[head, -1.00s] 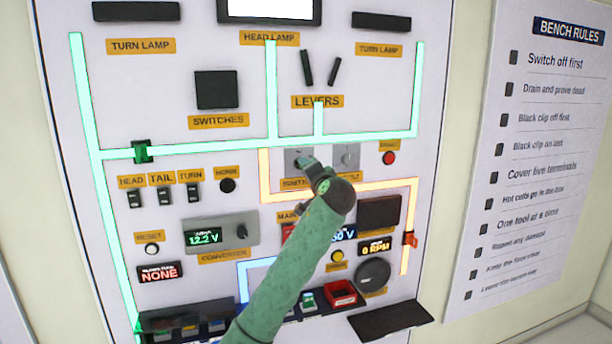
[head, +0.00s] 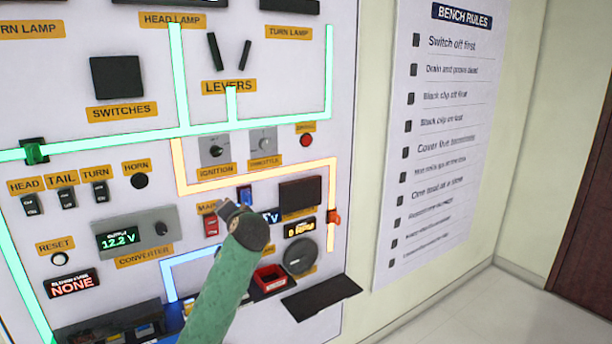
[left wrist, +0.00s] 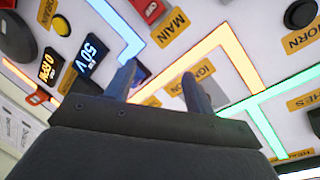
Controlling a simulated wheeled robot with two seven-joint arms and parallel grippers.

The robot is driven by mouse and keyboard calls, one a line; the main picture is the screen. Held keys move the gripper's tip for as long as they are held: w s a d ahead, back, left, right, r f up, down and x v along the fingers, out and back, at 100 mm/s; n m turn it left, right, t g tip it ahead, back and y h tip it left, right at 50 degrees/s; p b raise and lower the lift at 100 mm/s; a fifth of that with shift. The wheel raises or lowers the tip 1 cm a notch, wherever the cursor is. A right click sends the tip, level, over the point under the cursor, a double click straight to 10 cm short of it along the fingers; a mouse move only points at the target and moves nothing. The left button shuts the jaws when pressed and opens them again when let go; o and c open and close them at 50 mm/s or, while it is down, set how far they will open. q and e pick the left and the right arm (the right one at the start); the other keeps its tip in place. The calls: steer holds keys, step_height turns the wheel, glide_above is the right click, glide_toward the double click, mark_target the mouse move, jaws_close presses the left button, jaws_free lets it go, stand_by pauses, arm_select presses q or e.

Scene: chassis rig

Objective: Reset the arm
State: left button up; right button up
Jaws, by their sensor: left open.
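My left arm, in a green sleeve, rises from the bottom of the head view. Its gripper (head: 232,208) is in front of the panel, below the ignition knob (head: 214,150) and beside the red main switch (head: 211,226). In the left wrist view the two fingers of my left gripper (left wrist: 158,84) are spread apart with nothing between them. The ignition label (left wrist: 196,80) shows behind them, and the main label (left wrist: 168,28) is above. The ignition knob is clear of the gripper in the head view. My right gripper is not in view.
The white panel (head: 130,225) carries green, orange and blue lit lines. A red bin (head: 268,277) and a dark shelf (head: 322,297) stick out at its lower edge. A bench rules sheet (head: 437,120) hangs to the right, with open floor below right.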

arm_select(q)
steer(key=s+f+n+g+h, duration=0.1)
steer(key=s+f+g+h, duration=0.15)
steer(key=s+f, duration=1.05)
steer(key=s+f+g+h, duration=0.25)
steer(key=s+f, duration=0.75)
steer(key=f, duration=0.7)
steer(key=s+d+f+n+g+h, duration=0.1)
steer(key=s+f+g, duration=0.15)
steer(key=s, duration=0.75)
steer(key=s+f+n+g+h, duration=0.1)
steer(key=s+f, duration=0.3)
steer(key=s, duration=0.6)
steer(key=s+d+f+g+h, duration=0.15)
steer(key=s+f, duration=0.25)
steer(key=s, duration=0.5)
step_height(320, 180, down, 26)
steer(key=w+g, duration=0.1)
steer(key=w, duration=0.1)
steer(key=s+f, duration=0.4)
steer(key=f, duration=0.6)
steer(key=s+d+f, duration=0.1)
steer(key=s+f, duration=0.3)
steer(key=f, duration=0.7)
steer(key=shift+s+d+g, duration=0.15)
steer(key=shift+g, duration=0.25)
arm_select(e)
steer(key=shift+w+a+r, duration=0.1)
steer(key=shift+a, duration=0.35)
